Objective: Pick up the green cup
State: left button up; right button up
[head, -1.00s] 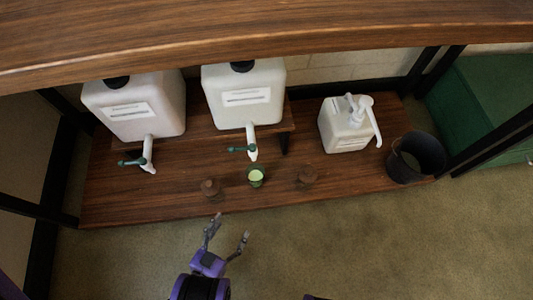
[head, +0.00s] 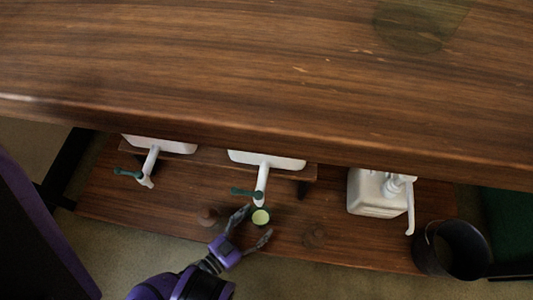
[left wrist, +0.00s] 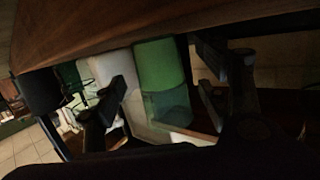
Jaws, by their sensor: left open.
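The green cup (head: 261,217) stands on the low wooden shelf, below the spout of the middle white container. In the left wrist view the green cup (left wrist: 163,82) shows large, between the two fingers. My left gripper (head: 258,226) is open, with one finger on each side of the cup in the head view. I cannot tell whether a finger touches it. The left gripper's fingers also show in the left wrist view (left wrist: 160,88). My right gripper is not in view.
A white pump bottle (head: 374,194) and a dark bucket (head: 452,250) stand at the right. The upper tabletop (head: 250,80) overhangs the shelf. Two white containers with taps (head: 262,160) stand behind.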

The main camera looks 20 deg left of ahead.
pick_arm(q)
jog(key=shift+w+d, duration=0.1)
jog(key=shift+w, duration=0.15)
jog(key=shift+s, duration=0.1)
jog(key=c, duration=1.5)
